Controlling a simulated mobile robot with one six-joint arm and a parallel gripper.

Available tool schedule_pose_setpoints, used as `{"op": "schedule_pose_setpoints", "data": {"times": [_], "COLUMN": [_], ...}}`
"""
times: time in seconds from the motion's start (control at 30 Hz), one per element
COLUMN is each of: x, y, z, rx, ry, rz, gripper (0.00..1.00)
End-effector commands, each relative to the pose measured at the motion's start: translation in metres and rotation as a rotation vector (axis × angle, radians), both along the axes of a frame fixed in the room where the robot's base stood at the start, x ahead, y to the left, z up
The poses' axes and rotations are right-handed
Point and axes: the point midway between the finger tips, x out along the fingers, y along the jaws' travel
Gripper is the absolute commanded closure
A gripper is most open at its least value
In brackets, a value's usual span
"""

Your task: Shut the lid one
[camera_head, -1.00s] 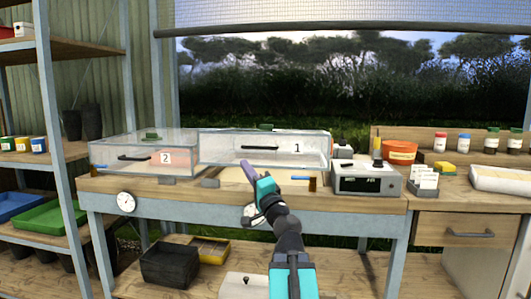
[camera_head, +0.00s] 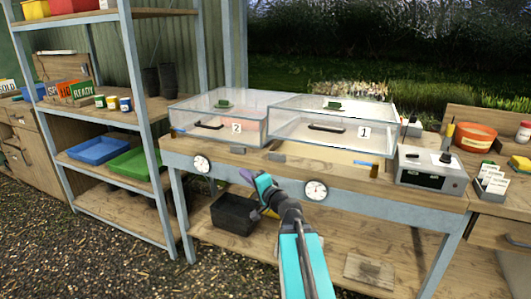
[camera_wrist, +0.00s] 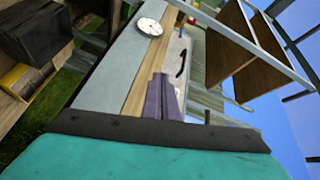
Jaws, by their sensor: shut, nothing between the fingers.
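Lid one (camera_head: 341,131) is a clear lid marked "1" with a dark front handle (camera_head: 327,128) and a green piece on top. Its front lower edge stands above a pale bed that shows under it, so it looks partly raised. My gripper (camera_head: 247,176) has purple fingers, shut and empty. It appears in front of the bench's front edge, below and left of lid one, apart from it. In the wrist view the shut fingers (camera_wrist: 163,90) point along the bench edge toward a dark handle (camera_wrist: 181,63); I cannot tell which lid it belongs to.
Clear lid two (camera_head: 213,123) sits left of lid one. Dials (camera_head: 316,190) are on the bench front. A grey device (camera_head: 431,173) stands right of lid one. A black crate (camera_head: 232,213) is on the lower shelf. Metal shelving (camera_head: 150,120) is at left.

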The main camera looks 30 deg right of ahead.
Motion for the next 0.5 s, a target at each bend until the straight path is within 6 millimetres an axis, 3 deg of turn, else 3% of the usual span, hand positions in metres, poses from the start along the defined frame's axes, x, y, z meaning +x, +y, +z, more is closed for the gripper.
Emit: {"op": "schedule_pose_setpoints", "data": {"times": [0.27,0.5], "x": [0.012,0.006], "y": [0.072,0.134], "z": [-0.035,-0.075], "rx": [-0.033,-0.076], "ry": [0.147,0.28], "rz": [0.125,0.245], "gripper": [1.0,1.0]}}
